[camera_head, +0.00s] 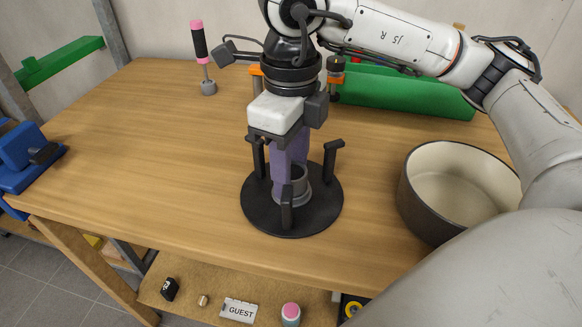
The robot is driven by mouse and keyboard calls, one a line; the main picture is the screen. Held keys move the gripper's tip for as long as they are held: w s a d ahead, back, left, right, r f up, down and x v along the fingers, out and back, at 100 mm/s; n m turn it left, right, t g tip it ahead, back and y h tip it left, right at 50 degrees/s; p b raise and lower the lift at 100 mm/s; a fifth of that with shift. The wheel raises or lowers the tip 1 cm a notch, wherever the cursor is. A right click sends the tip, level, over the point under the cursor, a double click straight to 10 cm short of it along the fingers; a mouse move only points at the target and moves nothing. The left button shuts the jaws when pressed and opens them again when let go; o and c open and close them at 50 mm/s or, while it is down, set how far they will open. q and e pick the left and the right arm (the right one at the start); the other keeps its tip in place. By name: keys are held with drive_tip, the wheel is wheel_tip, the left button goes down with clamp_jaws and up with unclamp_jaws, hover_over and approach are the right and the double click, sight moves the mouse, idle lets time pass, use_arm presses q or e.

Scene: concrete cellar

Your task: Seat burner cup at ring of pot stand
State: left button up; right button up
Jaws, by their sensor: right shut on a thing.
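The pot stand (258,212) is a black round plate with upright posts that end in short arms, standing on the wooden table. The burner cup (298,197) is a small grey metal cup at the middle of the stand, among the posts. My right gripper (290,178) points straight down from above, its purple fingers between the posts and shut on the cup. The fingers and the front post hide part of the cup. The ring is hardly visible, and I cannot tell whether the cup rests in it. My left gripper is not in view.
A dark pot with a cream inside (460,178) stands right of the stand, under my right arm. A green box (400,92) and a pink-and-black handled tool (200,45) are behind. A blue device (22,160) sits at the left edge. The table's left-middle is clear.

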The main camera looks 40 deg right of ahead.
drive_tip(key=o, duration=1.2)
drive_tip(key=shift+r, duration=0.7)
wheel_tip(320, 180, up, 8)
drive_tip(key=shift+r+p, duration=0.1)
drive_tip(key=shift+p, duration=0.75)
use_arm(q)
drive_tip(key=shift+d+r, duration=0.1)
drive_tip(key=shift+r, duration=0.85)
use_arm(e)
drive_tip(key=shift+r, duration=0.3)
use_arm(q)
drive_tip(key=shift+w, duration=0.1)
